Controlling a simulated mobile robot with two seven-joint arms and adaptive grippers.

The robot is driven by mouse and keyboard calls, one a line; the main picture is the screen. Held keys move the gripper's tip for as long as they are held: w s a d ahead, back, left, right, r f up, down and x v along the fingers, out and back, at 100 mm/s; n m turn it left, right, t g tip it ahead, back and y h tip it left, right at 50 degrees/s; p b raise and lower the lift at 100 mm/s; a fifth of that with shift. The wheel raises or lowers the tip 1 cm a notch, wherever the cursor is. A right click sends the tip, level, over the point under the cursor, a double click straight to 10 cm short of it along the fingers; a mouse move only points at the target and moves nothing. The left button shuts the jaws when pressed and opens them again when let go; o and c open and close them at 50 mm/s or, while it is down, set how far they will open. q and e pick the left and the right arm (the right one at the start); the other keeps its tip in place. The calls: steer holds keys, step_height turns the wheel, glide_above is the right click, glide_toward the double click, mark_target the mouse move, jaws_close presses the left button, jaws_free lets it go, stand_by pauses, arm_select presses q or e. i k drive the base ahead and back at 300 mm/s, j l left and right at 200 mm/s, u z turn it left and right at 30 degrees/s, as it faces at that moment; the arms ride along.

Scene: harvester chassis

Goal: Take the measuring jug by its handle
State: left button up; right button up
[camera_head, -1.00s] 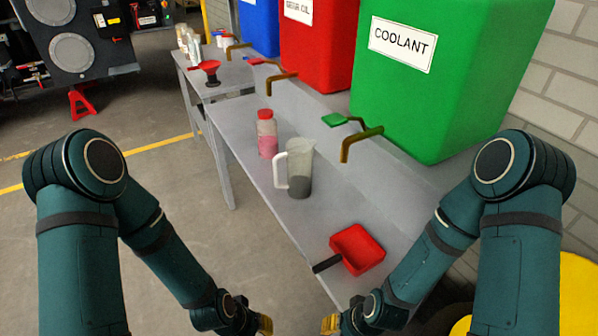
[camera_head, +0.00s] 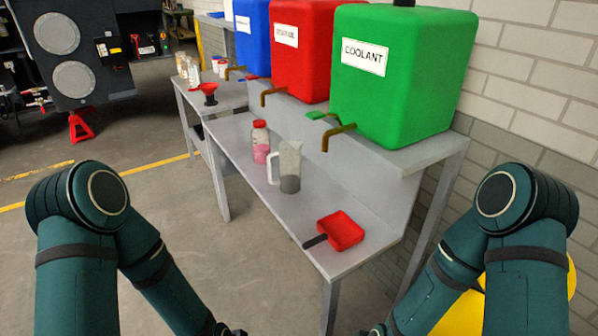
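The measuring jug (camera_head: 289,168) stands upright on the lower shelf of the grey bench (camera_head: 345,262). It is clear, with dark grey contents in its lower part. Its pale handle (camera_head: 272,168) points left in the picture. My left arm comes in from the left and my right arm from the right, both in front of the bench and apart from the jug. Both grippers are at or below the bottom edge, and their fingers do not show.
A bottle with pink liquid (camera_head: 261,142) stands just behind the jug. A red scoop (camera_head: 341,231) with a dark handle lies nearer me. Green (camera_head: 395,85), red (camera_head: 303,50) and blue tanks with brass spouts stand above. A red funnel (camera_head: 208,92) sits farther back.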

mark_target(289, 152)
steer(key=z, duration=1.45)
steer(key=k+j+z, duration=0.1)
steer(key=j+z, duration=0.3)
steer(key=j, duration=1.4)
steer(key=k, duration=0.1)
